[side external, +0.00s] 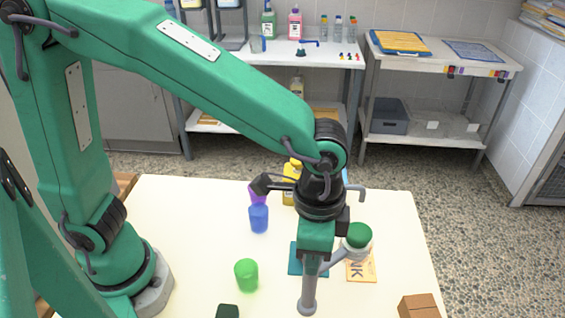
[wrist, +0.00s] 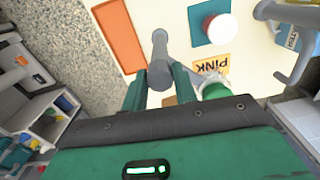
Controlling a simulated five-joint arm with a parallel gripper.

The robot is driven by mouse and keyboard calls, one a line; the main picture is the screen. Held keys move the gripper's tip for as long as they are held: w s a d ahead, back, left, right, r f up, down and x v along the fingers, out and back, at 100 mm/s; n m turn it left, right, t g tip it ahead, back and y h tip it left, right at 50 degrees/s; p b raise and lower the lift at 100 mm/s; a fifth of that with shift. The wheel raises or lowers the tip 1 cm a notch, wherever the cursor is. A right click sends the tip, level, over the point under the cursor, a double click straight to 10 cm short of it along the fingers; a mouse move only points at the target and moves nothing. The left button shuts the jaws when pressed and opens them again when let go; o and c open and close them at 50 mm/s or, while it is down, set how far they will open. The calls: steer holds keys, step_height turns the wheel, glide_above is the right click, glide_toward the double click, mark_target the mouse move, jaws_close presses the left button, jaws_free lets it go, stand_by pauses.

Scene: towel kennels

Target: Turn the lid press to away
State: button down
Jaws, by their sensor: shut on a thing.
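A grey post with a side arm (side external: 310,292), apparently the lid press, stands at the front right of the table. Its side arm reaches right to a round head with a green top (side external: 357,236), above a card lettered "NK". My gripper (side external: 312,262) points down and is shut on the grey piece near its top. In the wrist view the grey post (wrist: 160,62) shows between my two green fingers (wrist: 160,87). The green-topped head (wrist: 215,90) is to the right, beside the "PINK" card (wrist: 211,66). The exact grip contact is partly hidden.
A teal mat (side external: 297,262) lies behind the post; the wrist view shows a white round thing (wrist: 220,28) on it. A blue cup (side external: 258,219), green cup (side external: 246,274) and yellow bottle (side external: 290,186) stand left. A brown box (side external: 418,306) is at front right.

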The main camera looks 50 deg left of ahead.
steer(key=m, duration=0.4)
steer(key=shift+m, duration=2.2)
steer(key=shift+r, duration=0.1)
steer(key=c, duration=1.1)
jaws_free()
steer(key=shift+r, duration=3.85)
steer(key=shift+a, duration=0.1)
